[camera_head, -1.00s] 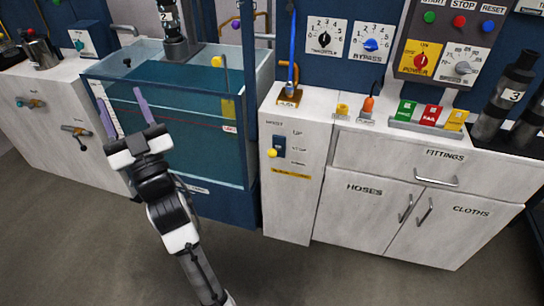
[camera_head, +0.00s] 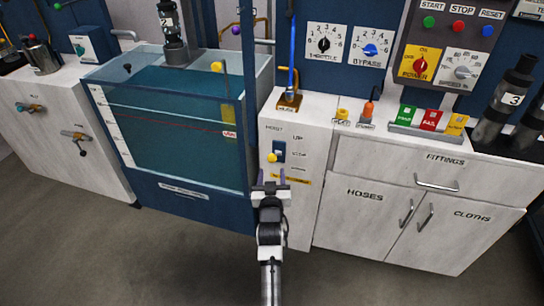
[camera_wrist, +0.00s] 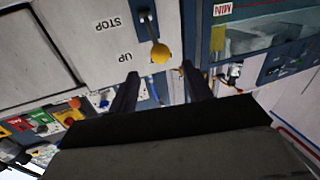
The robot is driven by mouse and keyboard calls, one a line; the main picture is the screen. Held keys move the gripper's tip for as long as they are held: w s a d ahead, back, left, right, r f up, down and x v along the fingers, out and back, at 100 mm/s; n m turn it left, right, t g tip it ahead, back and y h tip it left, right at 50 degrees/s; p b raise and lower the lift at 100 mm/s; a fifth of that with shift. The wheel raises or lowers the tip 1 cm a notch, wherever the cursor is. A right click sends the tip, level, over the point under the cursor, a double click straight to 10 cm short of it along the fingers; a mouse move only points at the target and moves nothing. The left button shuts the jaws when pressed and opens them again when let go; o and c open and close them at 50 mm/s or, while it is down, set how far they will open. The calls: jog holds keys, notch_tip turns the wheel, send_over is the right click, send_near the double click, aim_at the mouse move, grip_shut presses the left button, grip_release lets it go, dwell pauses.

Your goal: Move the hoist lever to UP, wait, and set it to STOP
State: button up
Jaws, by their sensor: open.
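The hoist lever has a yellow knob (camera_head: 272,157) on a dark blue plate (camera_head: 280,147) on the white cabinet's front, below the HOIST label. In the head view the knob appears level with STOP. In the upside-down wrist view the knob (camera_wrist: 160,53) appears nearer UP, so I cannot tell its exact setting. My gripper (camera_head: 271,177) is open and empty, just below the knob in the head view. In the wrist view the knob shows ahead, between the lines of the two dark fingers and apart from them.
A glass-walled water tank (camera_head: 160,185) stands left of the hoist cabinet. A blue hose with a brass fitting (camera_head: 288,99) stands on the cabinet top. The HOSES and CLOTHS doors (camera_head: 365,225) are to the right. The floor in front is clear.

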aim_at(272, 161)
jog(key=w+p, duration=0.1)
jog(key=w, duration=0.7)
jog(key=shift+w+d, duration=0.15)
grip_shut()
